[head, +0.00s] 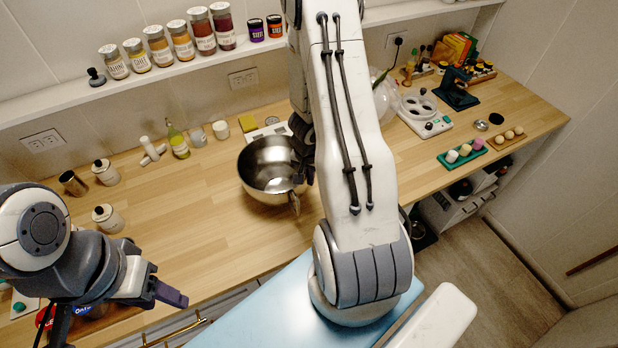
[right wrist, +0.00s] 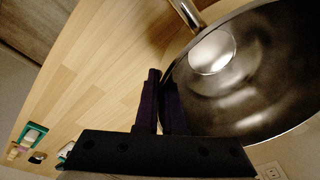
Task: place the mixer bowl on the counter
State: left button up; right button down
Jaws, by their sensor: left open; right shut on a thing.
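The mixer bowl (head: 262,172) is a shiny steel bowl with a handle, open side up, over the wooden counter (head: 200,215) in the middle of the head view. It fills the right of the right wrist view (right wrist: 255,75). My right gripper (head: 303,160) is shut on the bowl's rim; in the right wrist view its dark fingers (right wrist: 167,105) pinch the wall. My arm hides part of the bowl's right side. I cannot tell whether its base touches the counter. My left gripper (head: 168,286) is open and empty near the counter's front left edge.
A kitchen scale (head: 272,132) and a yellow sponge (head: 247,121) are behind the bowl. White canisters (head: 107,218) stand at the left. An oil bottle (head: 177,142) is near the wall. An egg cooker-like appliance (head: 424,117) stands at the right. The counter left of the bowl is clear.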

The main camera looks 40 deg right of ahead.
jog(key=shift+f, duration=0.2)
jog(key=c, duration=1)
grip_release()
jog(key=shift+c, duration=0.2)
jog(key=shift+r, duration=0.1)
